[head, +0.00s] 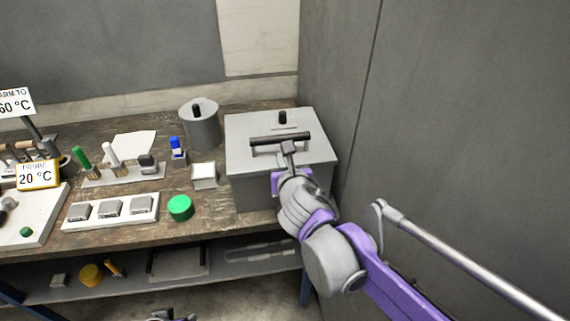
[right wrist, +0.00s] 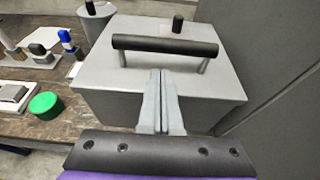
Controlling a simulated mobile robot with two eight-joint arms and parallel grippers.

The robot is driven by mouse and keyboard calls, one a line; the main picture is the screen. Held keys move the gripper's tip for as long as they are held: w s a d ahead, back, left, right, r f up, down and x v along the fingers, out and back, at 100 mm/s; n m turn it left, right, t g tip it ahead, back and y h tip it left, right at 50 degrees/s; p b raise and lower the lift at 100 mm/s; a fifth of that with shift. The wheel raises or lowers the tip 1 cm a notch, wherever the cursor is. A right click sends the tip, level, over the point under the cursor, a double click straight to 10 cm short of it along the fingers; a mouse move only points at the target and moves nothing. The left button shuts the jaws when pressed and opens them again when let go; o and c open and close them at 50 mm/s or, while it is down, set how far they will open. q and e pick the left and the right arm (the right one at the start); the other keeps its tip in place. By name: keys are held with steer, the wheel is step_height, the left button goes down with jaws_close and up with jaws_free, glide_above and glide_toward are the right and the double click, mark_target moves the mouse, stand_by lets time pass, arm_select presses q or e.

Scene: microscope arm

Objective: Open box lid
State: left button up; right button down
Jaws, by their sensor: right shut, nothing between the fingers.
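The grey box (head: 262,190) stands at the right end of the bench with its flat lid (head: 243,130) down. A dark bar handle (head: 268,140) on two posts and a small black knob (head: 282,117) sit on the lid; both also show in the right wrist view, the handle (right wrist: 150,44) nearer. My right gripper (head: 289,146) is shut and empty, its fingertips (right wrist: 160,73) just on the near side of the handle and below it in the picture. Whether they touch it I cannot tell. A part of my left gripper (head: 172,314) seems to show at the bottom edge, too cut off to read.
A grey canister (head: 202,130) stands left of the box. A white cube (head: 204,175), a green round cap (head: 180,208) and racks of small items fill the bench to the left. A grey wall (head: 345,100) rises close on the box's right. A lower shelf (head: 215,280) runs underneath.

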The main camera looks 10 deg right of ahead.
steer(key=shift+x, duration=2.15)
steer(key=shift+r, duration=0.1)
